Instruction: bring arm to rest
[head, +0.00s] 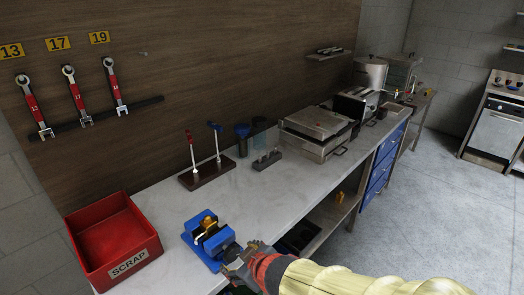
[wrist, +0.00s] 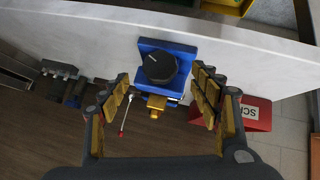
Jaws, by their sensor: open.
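My gripper (head: 241,262) is at the front edge of the bench in the head view, just right of and in front of a blue vise (head: 207,238). It is open in the wrist view (wrist: 168,112), with its two yellow-padded fingers apart and nothing between their tips that I can see held. The vise shows beyond the fingers with its dark round knob (wrist: 158,64). A yellow piece (wrist: 156,103) sits at the vise jaws. My arm reaches in from the lower right of the head view.
A red SCRAP bin (head: 112,240) stands left of the vise. Behind are a rack with red and blue tools (head: 207,172), a grey block (head: 267,160) and a metal appliance (head: 317,130). Wrenches (head: 72,92) hang on the wall. The bench (head: 262,193) is clear in the middle; floor (head: 440,210) is free at right.

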